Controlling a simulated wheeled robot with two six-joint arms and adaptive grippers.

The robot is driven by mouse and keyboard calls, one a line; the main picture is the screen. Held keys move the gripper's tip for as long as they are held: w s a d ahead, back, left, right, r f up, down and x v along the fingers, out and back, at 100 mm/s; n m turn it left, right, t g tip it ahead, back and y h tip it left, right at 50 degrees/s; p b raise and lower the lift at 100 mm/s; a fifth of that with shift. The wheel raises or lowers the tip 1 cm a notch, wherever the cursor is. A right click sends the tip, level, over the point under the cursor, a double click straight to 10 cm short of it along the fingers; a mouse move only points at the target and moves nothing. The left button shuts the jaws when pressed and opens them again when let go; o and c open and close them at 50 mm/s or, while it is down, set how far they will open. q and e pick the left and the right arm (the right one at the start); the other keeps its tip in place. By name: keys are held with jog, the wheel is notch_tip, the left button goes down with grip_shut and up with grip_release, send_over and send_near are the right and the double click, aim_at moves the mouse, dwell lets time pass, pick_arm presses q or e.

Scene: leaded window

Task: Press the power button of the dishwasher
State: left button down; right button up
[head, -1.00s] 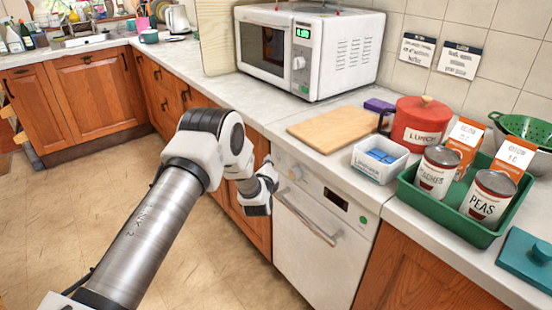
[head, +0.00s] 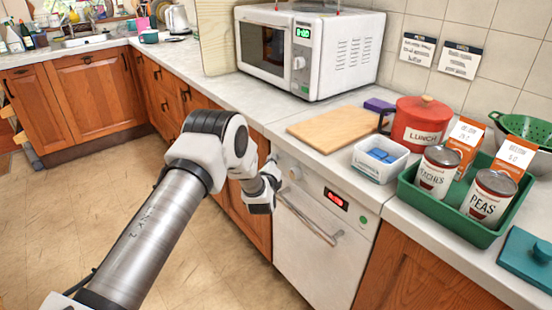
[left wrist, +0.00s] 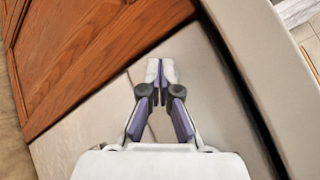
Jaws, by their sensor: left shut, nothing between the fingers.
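The white dishwasher (head: 300,245) is built in under the worktop, with its door shut. Its control panel has a round knob (head: 295,173), a small display (head: 335,198) glowing red and a green round spot (head: 362,219) at the right. I cannot make out the power button; the left end of the panel is partly hidden by my gripper. My left gripper (head: 272,166) is shut and empty at that left end, close to the panel; contact cannot be told. In the left wrist view its closed fingertips (left wrist: 160,72) are over a pale surface beside wood. My right gripper is not in view.
Above the dishwasher, the worktop holds a cutting board (head: 335,128), a white tub (head: 380,160), a red lunch pot (head: 418,124) and a green tray (head: 455,224) with cans. A microwave (head: 310,52) stands farther left. The floor (head: 90,210) at left is clear.

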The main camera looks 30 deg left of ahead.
pick_arm(q)
jog(key=shift+s+a+p, duration=0.2)
jog(key=shift+s+p, duration=0.3)
jog(key=shift+s, duration=0.1)
jog(key=s+p, duration=0.1)
jog(key=s+a+p, duration=0.1)
jog(key=s+p, duration=0.1)
jog(key=s+a+p, duration=0.1)
jog(key=s, duration=0.1)
jog(key=shift+s+a, duration=0.15)
jog(key=shift+s, duration=0.1)
jog(key=c, duration=1.8)
grip_release()
jog(key=shift+c, duration=0.2)
